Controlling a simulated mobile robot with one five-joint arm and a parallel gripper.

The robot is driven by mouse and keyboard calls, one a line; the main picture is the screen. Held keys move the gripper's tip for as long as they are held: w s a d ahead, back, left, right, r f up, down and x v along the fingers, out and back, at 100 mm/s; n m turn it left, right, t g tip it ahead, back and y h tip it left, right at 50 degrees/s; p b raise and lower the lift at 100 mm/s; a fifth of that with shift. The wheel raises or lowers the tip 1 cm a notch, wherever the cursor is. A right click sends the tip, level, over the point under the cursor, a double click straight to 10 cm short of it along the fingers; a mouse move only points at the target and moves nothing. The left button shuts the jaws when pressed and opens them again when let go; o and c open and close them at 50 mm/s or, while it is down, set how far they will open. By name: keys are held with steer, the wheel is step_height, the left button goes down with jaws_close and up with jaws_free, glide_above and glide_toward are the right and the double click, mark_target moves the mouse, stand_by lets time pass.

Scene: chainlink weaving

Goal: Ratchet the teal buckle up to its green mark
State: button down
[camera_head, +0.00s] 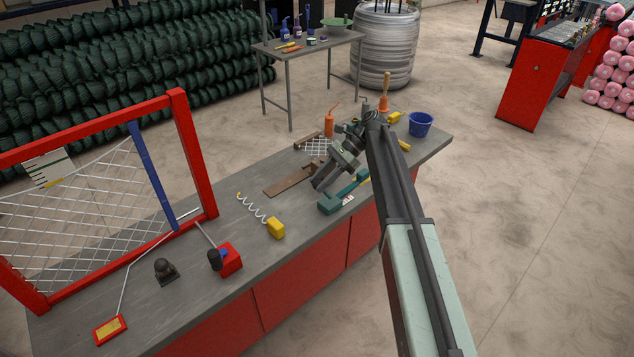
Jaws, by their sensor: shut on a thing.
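The teal buckle (331,204) lies on the grey workbench, right of the bench's middle, with a bit of yellow strap and a white label beside it. My gripper (320,184) reaches down over the bench from the right and is shut at the buckle's upper left side. The jaws and wrist hide part of the buckle, and the exact contact is too small to see. I cannot make out a green mark.
A red frame with wire mesh (90,220) stands at the bench's left. A brown strip (290,181), a coil with a yellow block (276,228), an orange oil can (331,122) and a blue bucket (420,125) are on the bench.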

steer(key=shift+d+f, duration=0.15)
steer(key=shift+d, duration=0.1)
steer(key=c, duration=1.1)
jaws_free()
steer(key=shift+o, duration=0.3)
steer(key=shift+w+f, duration=0.1)
steer(key=shift+a, duration=0.15)
steer(key=shift+r, duration=0.3)
steer(key=p+v, duration=0.5)
steer(key=v, duration=0.2)
